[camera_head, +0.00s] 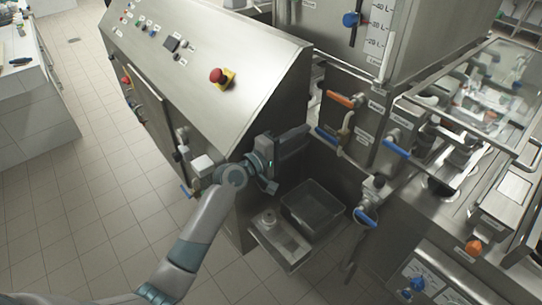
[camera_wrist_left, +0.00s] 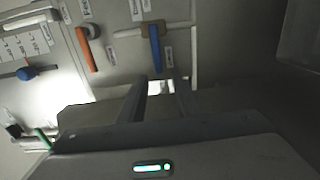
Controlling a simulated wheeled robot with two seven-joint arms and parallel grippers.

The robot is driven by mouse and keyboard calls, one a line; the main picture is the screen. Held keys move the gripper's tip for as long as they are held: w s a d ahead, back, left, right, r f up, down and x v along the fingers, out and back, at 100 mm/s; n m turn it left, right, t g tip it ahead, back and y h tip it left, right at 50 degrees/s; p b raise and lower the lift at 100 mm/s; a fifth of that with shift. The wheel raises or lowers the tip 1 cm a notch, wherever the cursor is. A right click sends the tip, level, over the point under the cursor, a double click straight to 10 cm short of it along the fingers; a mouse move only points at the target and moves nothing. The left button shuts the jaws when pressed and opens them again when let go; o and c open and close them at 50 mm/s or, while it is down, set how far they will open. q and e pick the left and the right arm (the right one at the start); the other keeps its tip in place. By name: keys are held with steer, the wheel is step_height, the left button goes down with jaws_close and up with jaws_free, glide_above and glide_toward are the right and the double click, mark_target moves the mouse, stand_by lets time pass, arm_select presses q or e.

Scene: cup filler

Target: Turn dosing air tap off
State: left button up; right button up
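Several lever taps sit on the machine's front, and their labels are too small to read, so I cannot tell which is the dosing air tap. One has an orange handle (camera_head: 345,99), which also shows in the left wrist view (camera_wrist_left: 87,50). Below it is a blue handle (camera_head: 327,136), seen in the left wrist view (camera_wrist_left: 155,48) just beyond my fingertips. My left gripper (camera_head: 306,138) points at this blue handle; its fingers (camera_wrist_left: 160,86) are apart, with nothing held between them. The gripper looks close to the handle, but contact cannot be confirmed. My right gripper is out of view.
Other blue handles sit to the right (camera_head: 397,148) and lower right (camera_head: 366,218). The sloped steel cabinet (camera_head: 205,60) with a red emergency button (camera_head: 217,76) is close behind my left arm.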

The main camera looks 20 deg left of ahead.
arm_select(q)
steer(key=b+v, duration=0.2)
steer(key=v, duration=0.9)
steer(key=shift+s, duration=0.1)
